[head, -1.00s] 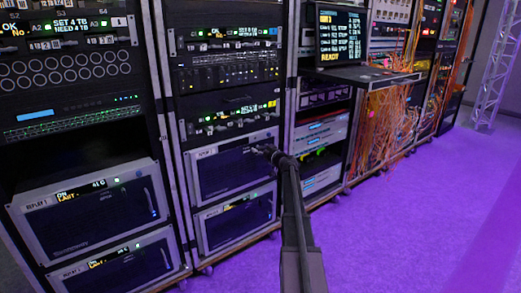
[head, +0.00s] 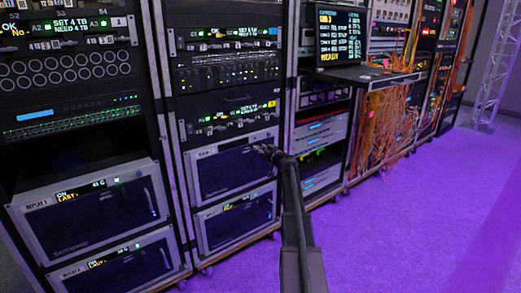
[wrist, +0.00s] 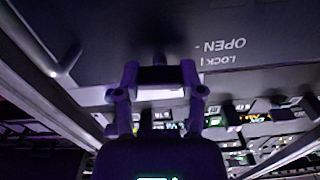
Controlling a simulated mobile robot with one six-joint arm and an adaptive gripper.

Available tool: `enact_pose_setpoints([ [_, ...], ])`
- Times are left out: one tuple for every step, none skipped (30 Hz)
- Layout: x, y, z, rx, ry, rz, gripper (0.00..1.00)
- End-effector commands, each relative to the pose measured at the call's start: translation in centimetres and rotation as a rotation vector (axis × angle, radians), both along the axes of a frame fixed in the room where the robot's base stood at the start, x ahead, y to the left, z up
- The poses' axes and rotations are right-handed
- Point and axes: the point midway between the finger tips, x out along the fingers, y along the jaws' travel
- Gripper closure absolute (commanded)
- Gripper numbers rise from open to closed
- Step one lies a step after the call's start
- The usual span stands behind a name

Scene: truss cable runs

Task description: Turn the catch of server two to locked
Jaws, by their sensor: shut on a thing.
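The grey-framed server unit (head: 220,177) is in the second rack, the upper of two alike boxes; its label is too small to read in the head view. My gripper (head: 264,151) is at the right side of its front. In the wrist view my gripper (wrist: 160,75) is shut on a small dark catch (wrist: 159,62), mostly hidden between the fingers. The dark panel beside it carries upside-down lettering reading OPEN and LOCK (wrist: 222,52). Which mark the catch points at cannot be told.
A lower box (head: 235,222) sits just below. The left rack holds two replay boxes (head: 90,215). A pull-out laptop shelf (head: 365,76) and orange cables (head: 375,130) are to the right. The purple floor (head: 400,220) is clear.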

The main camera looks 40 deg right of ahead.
Motion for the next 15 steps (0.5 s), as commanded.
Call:
enact_pose_setpoints([
  [0.11, -0.01, 0.02, 0.027, -0.001, 0.000, 0.97],
  [0.12, -0.02, 0.02, 0.046, -0.001, 0.000, 0.97],
  [0.12, -0.03, 0.02, 0.073, 0.000, 0.000, 0.97],
  [0.13, -0.03, 0.02, 0.096, 0.000, 0.001, 0.97],
  [0.13, -0.04, 0.02, 0.118, 0.000, 0.001, 0.97],
  [0.13, -0.05, 0.01, 0.150, 0.000, 0.001, 0.97],
  [0.13, -0.05, 0.01, 0.176, 0.001, 0.001, 0.97],
  [0.13, -0.06, 0.01, 0.202, 0.001, 0.001, 0.97],
  [0.14, -0.07, 0.01, 0.238, 0.001, 0.001, 0.97],
  [0.14, -0.07, 0.01, 0.266, 0.001, 0.001, 0.97],
  [0.14, -0.08, 0.01, 0.294, 0.002, 0.001, 0.97],
  [0.14, -0.09, 0.00, 0.332, 0.002, 0.001, 0.97],
  [0.14, -0.09, 0.00, 0.361, 0.002, 0.001, 0.97],
  [0.14, -0.10, 0.00, 0.389, 0.002, 0.001, 0.97],
  [0.14, -0.11, 0.00, 0.427, 0.003, 0.001, 0.97],
])
